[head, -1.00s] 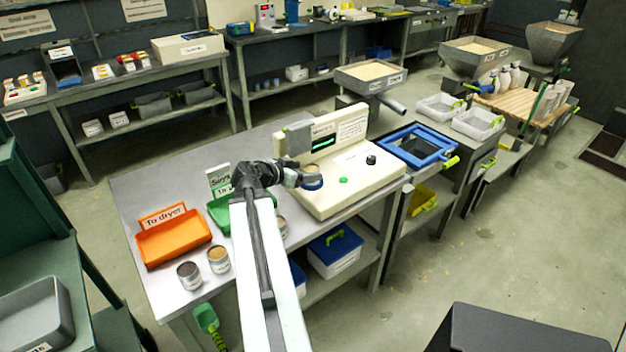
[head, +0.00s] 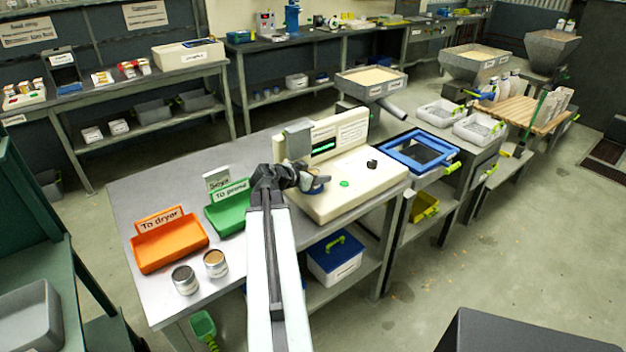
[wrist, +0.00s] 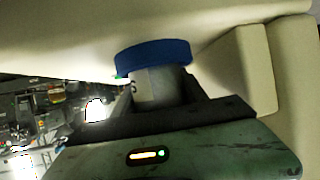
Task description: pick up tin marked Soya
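A pale, cylindrical tin (wrist: 158,86) sits between my fingers in the wrist view, with a dark letter like an S at its left edge. A wide blue ring (wrist: 152,57) covers its far end; I cannot tell whether it belongs to the tin. My gripper (head: 312,184) is over the left part of the cream meter (head: 350,190) in the head view, with blue showing at its tip. The fingers (wrist: 165,103) appear closed against the tin's sides. The rest of its label is hidden.
Two open tins, one dark (head: 185,280) and one tan (head: 215,263), stand at the table's front left. An orange tray (head: 170,246) marked To dryer and a green tray (head: 228,217) lie behind them. A Soya card (head: 217,180) stands behind the green tray.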

